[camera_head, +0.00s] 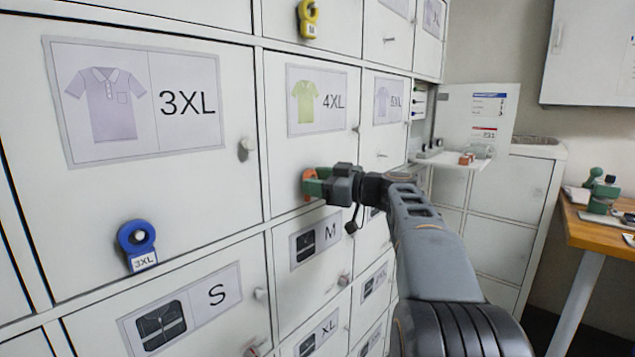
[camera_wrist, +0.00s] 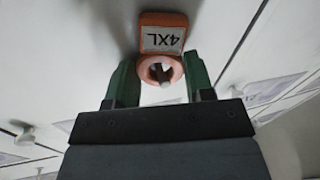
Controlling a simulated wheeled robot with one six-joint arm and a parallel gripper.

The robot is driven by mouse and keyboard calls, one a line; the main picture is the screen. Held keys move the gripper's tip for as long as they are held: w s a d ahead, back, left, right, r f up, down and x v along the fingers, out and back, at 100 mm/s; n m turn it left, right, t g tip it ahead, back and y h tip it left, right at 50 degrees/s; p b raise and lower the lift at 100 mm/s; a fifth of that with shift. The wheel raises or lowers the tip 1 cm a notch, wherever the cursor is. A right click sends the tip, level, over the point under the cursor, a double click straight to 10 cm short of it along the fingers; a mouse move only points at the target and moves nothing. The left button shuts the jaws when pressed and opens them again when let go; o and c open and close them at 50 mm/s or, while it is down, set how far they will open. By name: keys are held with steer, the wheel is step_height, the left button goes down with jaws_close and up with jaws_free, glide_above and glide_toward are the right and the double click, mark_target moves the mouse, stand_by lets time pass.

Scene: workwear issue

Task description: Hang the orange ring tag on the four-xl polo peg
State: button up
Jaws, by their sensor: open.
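The orange ring tag (camera_head: 308,178) is at the lower part of the 4XL polo door (camera_head: 281,160), below the label with the yellow-green polo. In the wrist view, the orange ring tag (camera_wrist: 148,20) shows its 4XL label upside down. A pale peg (camera_wrist: 164,83) shows through the ring's hole, so the ring is around the peg. My gripper (camera_head: 316,185) is at the tag, and it also shows in the wrist view (camera_wrist: 161,76). Its green fingers are open, one on each side of the ring. Any contact with the ring is hard to tell.
A blue 3XL ring tag (camera_head: 137,243) hangs on the left door, and a yellow tag (camera_head: 308,18) hangs above. Round door knobs (camera_head: 247,145) stick out. A small shelf (camera_head: 462,160) juts out at the right, before a wooden table (camera_head: 600,235).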

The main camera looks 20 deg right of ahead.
steer(key=o, duration=1)
